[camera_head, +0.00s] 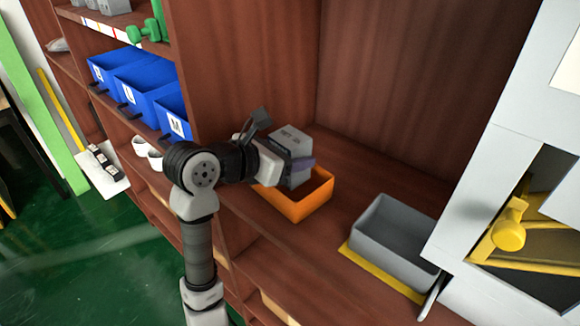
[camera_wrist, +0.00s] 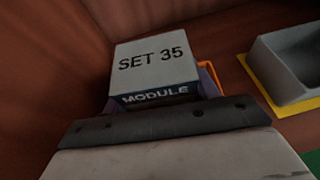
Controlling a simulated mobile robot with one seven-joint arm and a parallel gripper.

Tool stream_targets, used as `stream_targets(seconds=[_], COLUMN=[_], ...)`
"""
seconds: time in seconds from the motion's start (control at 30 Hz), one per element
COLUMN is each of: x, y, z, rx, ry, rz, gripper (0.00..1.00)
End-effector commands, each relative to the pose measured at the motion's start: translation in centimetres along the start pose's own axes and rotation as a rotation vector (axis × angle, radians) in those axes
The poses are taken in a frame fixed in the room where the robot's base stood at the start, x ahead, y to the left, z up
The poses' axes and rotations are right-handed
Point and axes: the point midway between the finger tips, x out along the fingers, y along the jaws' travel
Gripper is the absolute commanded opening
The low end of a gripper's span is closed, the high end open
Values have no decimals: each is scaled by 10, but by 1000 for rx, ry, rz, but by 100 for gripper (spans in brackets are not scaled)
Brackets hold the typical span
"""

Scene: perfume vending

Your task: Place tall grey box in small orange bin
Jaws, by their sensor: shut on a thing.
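The tall grey box (camera_head: 291,141) is at my gripper (camera_head: 290,165) in the head view, over the small orange bin (camera_head: 307,204). In the wrist view the box (camera_wrist: 156,62) shows the print "SET 35" on its top and "MODULE" on a dark band. My gripper is shut on the box, and its fingertips are largely hidden. The orange bin shows only as a thin edge (camera_wrist: 209,74) behind the box in the wrist view. I cannot tell whether the box's lower end is inside the bin or touches its floor.
A grey bin (camera_head: 395,236) stands on a yellow mat (camera_head: 375,275) to the right on the same brown shelf. Blue bins (camera_head: 147,88) sit on shelves at the left. A white machine (camera_head: 500,130) with a yellow knob borders the right. Brown panels close the shelf's back.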

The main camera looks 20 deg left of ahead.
Motion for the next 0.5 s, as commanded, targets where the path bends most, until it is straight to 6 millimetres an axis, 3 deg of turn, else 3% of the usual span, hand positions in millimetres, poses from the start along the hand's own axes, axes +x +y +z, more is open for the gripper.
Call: stream_targets(seconds=[0.23,0.5], x=[12,14], y=[0,0], z=[-28,-33], rx=[-4,1], ry=[-1,-1], rz=[-1,0], gripper=[30,30])
